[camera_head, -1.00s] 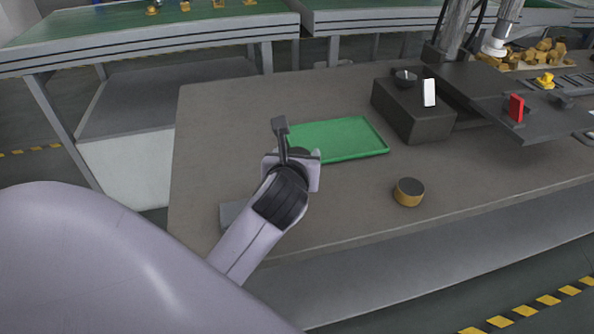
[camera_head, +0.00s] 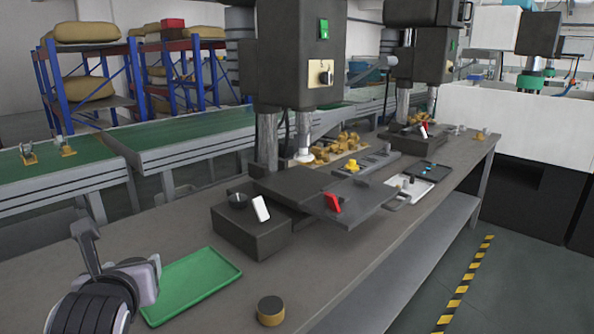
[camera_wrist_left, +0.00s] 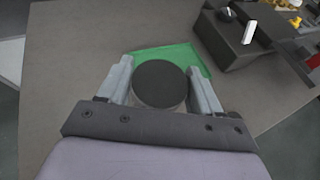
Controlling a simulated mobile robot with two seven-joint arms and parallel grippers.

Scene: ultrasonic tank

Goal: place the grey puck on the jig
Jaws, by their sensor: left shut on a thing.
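The grey puck (camera_wrist_left: 160,82), a short cylinder with a dark top, is between the two fingers of my left gripper (camera_wrist_left: 161,88) in the left wrist view. The gripper is shut on it, above the near part of the green tray. In the head view my left gripper (camera_head: 118,262) is at the lower left, beside the tray's left end, and the puck cannot be made out there. No part is clearly recognisable as the jig; a dark block (camera_head: 240,238) with a black knob and white tab stands beyond the tray. My right gripper is not in view.
The green tray (camera_head: 195,286) looks empty. A brass-sided disc with a dark top (camera_head: 271,312) stands at the table's front. A dark plate (camera_head: 340,211) with a red tab (camera_head: 332,203) juts out below the press (camera_head: 300,60). The table between tray and disc is clear.

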